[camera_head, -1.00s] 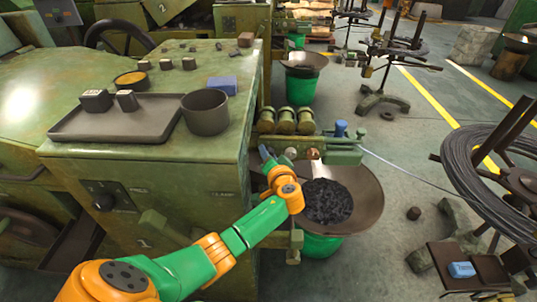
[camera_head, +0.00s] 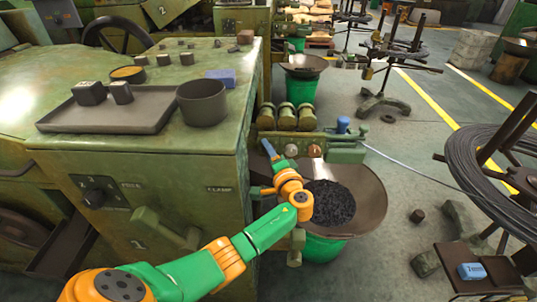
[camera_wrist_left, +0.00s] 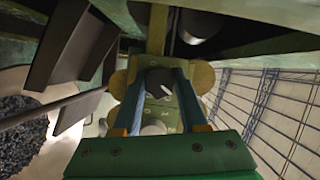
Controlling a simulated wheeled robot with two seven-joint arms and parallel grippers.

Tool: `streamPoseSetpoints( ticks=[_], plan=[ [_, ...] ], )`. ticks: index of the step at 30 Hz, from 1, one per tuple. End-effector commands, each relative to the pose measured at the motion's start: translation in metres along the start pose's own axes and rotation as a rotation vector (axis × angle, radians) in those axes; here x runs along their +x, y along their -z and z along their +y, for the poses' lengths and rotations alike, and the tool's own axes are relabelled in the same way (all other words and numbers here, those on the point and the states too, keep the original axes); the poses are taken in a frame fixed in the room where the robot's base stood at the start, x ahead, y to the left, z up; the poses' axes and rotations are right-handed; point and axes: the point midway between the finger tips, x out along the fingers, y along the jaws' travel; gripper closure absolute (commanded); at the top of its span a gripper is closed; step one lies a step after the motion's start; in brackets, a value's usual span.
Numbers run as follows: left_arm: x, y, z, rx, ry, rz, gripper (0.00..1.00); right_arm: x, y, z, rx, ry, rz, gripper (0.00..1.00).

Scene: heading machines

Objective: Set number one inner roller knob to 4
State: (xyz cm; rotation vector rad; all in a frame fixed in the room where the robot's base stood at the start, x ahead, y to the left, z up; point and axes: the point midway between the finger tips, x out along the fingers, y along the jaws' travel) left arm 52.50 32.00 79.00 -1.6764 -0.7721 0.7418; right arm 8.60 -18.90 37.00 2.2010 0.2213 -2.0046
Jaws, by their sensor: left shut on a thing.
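The green machine marked 1 (camera_head: 137,244) fills the left of the head view. My left gripper (camera_head: 268,150) is at its right side, by the roller unit (camera_head: 346,152). In the left wrist view my left gripper (camera_wrist_left: 162,100) has its two fingers on either side of a small dark knob-like part (camera_wrist_left: 160,80) and is shut on it. Any numbers on this part are too small to read. In the head view the gripped part is hidden. Two round knobs, one brown (camera_head: 291,150) and one reddish (camera_head: 314,151), sit just right of the gripper.
A wide pan of dark pieces (camera_head: 328,203) stands over a green bucket (camera_head: 323,246) beside my forearm. A wire (camera_head: 410,174) runs from the roller unit to the coil (camera_head: 490,160) on the right. A black selector (camera_head: 95,197) is on the machine's front.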

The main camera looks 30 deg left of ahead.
Motion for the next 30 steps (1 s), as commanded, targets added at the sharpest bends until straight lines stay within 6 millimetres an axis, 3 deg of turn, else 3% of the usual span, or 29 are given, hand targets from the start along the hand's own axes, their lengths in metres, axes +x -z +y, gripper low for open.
streamPoseSetpoints(
  ticks=[20, 21, 23, 24, 30],
  plan=[
    [0.0004, 0.0006, -0.0020, 0.059, 0.029, 0.001, 1.00, 0.0040, -0.0004, -0.0008, 0.001, 0.001, 0.000, 1.00],
    [0.0004, 0.0006, -0.0020, 0.059, 0.029, 0.001, 0.50, 0.0040, -0.0004, -0.0008, 0.001, 0.001, 0.000, 1.00],
    [0.0004, 0.0006, -0.0018, 0.059, 0.029, 0.001, 0.34, 0.0040, -0.0005, -0.0009, 0.001, 0.001, 0.000, 1.00],
    [0.0003, 0.0005, -0.0017, 0.059, 0.028, 0.001, 0.28, 0.0040, -0.0004, -0.0009, 0.001, 0.001, 0.000, 1.00],
    [0.0002, 0.0003, -0.0010, 0.059, 0.027, 0.001, 0.28, 0.0041, -0.0005, -0.0010, 0.001, 0.001, 0.000, 1.00]
  ],
)
